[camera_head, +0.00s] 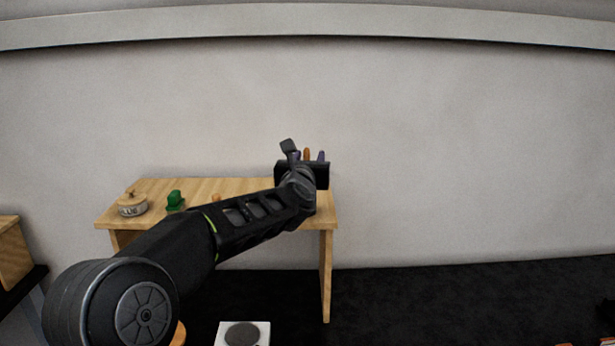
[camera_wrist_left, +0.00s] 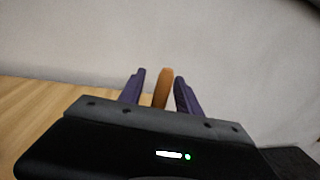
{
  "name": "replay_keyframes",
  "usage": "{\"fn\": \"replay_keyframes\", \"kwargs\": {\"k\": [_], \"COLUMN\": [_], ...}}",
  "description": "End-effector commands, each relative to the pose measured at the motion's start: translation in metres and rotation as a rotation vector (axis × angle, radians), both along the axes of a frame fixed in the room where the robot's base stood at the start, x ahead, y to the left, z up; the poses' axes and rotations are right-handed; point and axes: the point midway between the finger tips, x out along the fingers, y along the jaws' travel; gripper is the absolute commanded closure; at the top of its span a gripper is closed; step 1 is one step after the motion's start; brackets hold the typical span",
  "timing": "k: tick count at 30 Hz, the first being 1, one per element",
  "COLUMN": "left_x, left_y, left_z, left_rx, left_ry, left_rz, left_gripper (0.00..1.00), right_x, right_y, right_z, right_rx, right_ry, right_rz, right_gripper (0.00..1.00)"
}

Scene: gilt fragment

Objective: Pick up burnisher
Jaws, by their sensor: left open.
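An upright orange-brown stick (camera_head: 307,154), which I take to be the burnisher's handle, stands at the right end of the wooden table. It also shows in the left wrist view (camera_wrist_left: 162,88); its lower part is hidden behind my gripper body. My left gripper (camera_head: 309,157) is open, its two purple fingers on either side of the stick. In the left wrist view the gripper (camera_wrist_left: 158,90) has a narrow gap on each side of the stick, and I cannot tell whether either finger touches it. My right gripper is not in view.
The wooden table (camera_head: 235,186) stands before a bare wall. On its left are a lidded pot (camera_head: 132,205) with dark lettering and a green object (camera_head: 175,200). A small orange item (camera_head: 216,198) shows just above my arm. A white box with a dark disc (camera_head: 243,334) is nearer.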

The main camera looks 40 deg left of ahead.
Motion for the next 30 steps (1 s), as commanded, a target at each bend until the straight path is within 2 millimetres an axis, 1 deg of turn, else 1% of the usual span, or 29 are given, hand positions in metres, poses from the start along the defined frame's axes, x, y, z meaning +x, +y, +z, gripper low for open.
{"fn": "replay_keyframes", "kwargs": {"k": [14, 27, 29, 30], "left_x": [-0.0002, -0.0002, -0.0002, -0.0002], "left_y": [0.0002, 0.0002, 0.0002, 0.0002], "left_z": [0.0003, 0.0003, 0.0003, 0.0003], "left_rx": [0.0, 0.0, 0.0, 0.0], "left_ry": [-0.001, -0.001, -0.001, -0.001], "left_rz": [0.0, 0.001, 0.001, 0.001], "left_gripper": [0.6, 0.96, 1.0, 1.0], "right_x": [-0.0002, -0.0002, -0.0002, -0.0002], "right_y": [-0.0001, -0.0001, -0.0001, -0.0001], "right_z": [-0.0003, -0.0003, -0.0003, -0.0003], "right_rx": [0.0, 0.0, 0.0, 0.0], "right_ry": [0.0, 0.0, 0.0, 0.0], "right_rz": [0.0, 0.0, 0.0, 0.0], "right_gripper": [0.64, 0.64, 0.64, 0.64]}}
